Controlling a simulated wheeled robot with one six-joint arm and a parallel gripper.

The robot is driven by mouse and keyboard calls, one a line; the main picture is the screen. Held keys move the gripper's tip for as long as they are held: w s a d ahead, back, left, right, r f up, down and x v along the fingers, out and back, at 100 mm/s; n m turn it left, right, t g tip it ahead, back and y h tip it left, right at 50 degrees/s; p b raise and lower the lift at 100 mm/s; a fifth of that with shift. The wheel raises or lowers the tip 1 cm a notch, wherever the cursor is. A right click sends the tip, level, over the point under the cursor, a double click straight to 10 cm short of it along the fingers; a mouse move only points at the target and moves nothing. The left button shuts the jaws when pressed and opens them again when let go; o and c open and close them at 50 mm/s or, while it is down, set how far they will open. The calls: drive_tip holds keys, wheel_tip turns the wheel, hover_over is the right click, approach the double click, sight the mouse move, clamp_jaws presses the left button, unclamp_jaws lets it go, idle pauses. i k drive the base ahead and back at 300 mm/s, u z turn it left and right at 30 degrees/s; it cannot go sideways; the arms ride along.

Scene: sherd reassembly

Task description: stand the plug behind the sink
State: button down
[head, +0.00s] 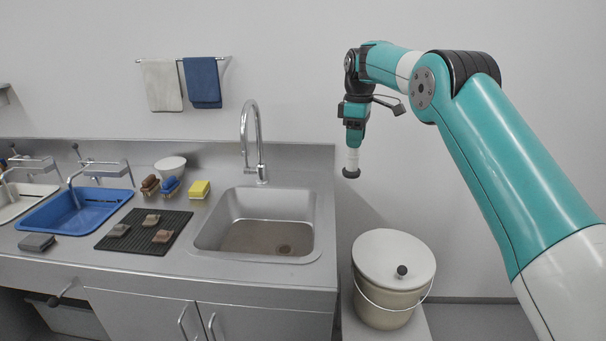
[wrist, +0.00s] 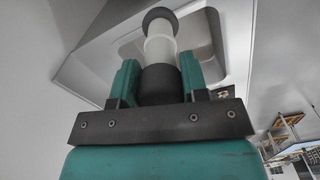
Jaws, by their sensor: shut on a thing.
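The plug (head: 351,160) is a white cylinder with a dark rounded end. My gripper (head: 354,138) is shut on it and holds it in the air, dark end down, to the right of the counter's right edge and above the level of the worktop. In the wrist view the plug (wrist: 160,48) stands between the two green fingers of my gripper (wrist: 158,80), with a dark part between them. The steel sink (head: 268,205) is empty, with brownish water or staining and a dark drain at its bottom. The strip behind it holds the tap (head: 260,160).
A lidded bucket (head: 385,262) stands low, right of the counter. Left of the sink are a dark ribbed mat (head: 125,238) with several sherds, a yellow sponge (head: 199,189), brushes, a white bowl (head: 170,165) and a blue basin (head: 75,210). Towels hang on the wall.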

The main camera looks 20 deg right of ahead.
sight(312, 184)
drive_tip(key=i, duration=1.05)
